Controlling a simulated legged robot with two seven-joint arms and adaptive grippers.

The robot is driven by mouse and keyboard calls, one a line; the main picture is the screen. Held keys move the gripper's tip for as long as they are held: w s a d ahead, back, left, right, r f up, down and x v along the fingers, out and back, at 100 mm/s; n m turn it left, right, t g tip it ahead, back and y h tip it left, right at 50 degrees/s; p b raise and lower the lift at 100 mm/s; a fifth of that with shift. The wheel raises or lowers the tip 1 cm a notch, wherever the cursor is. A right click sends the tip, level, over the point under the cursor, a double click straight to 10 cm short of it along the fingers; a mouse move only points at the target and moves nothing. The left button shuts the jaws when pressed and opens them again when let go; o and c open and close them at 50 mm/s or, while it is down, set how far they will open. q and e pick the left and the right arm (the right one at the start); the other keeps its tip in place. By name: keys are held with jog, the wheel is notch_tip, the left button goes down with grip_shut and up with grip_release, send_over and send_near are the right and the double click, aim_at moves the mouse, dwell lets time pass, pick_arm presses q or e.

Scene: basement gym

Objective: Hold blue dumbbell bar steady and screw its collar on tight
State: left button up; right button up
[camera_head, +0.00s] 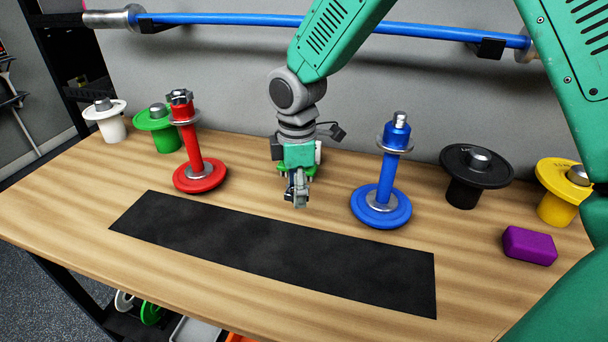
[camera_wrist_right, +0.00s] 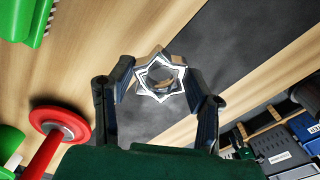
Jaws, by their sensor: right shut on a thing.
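The blue dumbbell bar (camera_head: 387,178) stands upright on its blue plate (camera_head: 374,214) behind the black mat. Its upper end has a silver flange, a blue section and a bare silver tip. My right gripper (camera_head: 298,192) points down, left of the blue bar and apart from it. It is shut on a silver star-shaped collar, which shows between the fingers (camera_wrist_right: 163,84) in the right wrist view as an open star ring (camera_wrist_right: 147,86). My left gripper is in neither view.
A red dumbbell (camera_head: 193,148) with a star collar on top stands left of the gripper. White, green, black (camera_head: 464,188) and yellow plates on stands line the back. A purple block (camera_head: 529,245) lies at right. The black mat (camera_head: 280,245) is clear. A long blue barbell (camera_head: 240,20) hangs behind.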

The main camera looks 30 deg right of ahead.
jog(key=s+a+f+m, duration=0.1)
jog(key=m, duration=0.2)
jog(key=s+a+f+m+b, duration=0.1)
jog(key=m, duration=0.3)
jog(key=s+a+f+m+b, duration=0.1)
jog(key=s+a+m, duration=0.1)
jog(key=m, duration=0.2)
jog(key=shift+s+f, duration=0.1)
jog(key=shift+f, duration=0.05)
jog(key=shift+s+a+f+m, duration=0.1)
jog(key=shift+s+f+m, duration=0.1)
jog(key=shift+m, duration=0.45)
jog(key=shift+s+a+f+m, duration=0.1)
jog(key=shift+s+m, duration=0.1)
jog(key=shift+m, duration=0.45)
